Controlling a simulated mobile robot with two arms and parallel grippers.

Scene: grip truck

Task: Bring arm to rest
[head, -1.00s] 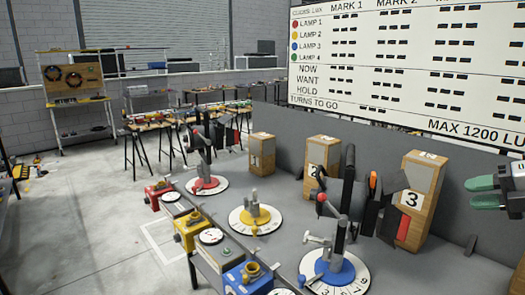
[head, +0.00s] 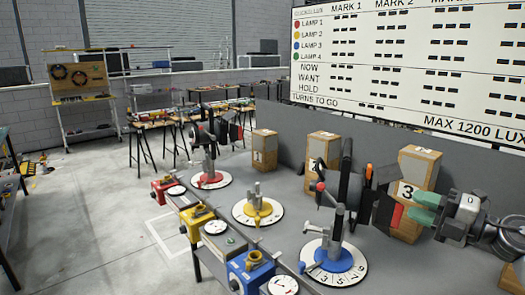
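My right gripper (head: 424,207) comes in from the right edge. Its two green fingers point left with a gap between them, and nothing shows in the gap. The fingertips are in front of the wooden box marked 3 (head: 416,166) and just right of the barn doors of the dark lamp on the blue dial stand (head: 346,262). I cannot tell whether they touch the lamp. My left gripper is not in view.
A red dial stand (head: 211,180) with a lamp and a yellow dial stand (head: 257,213) stand farther left on the grey bench. Coloured boxes, such as the blue one (head: 250,272), line its front. A scoreboard (head: 405,65) hangs behind.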

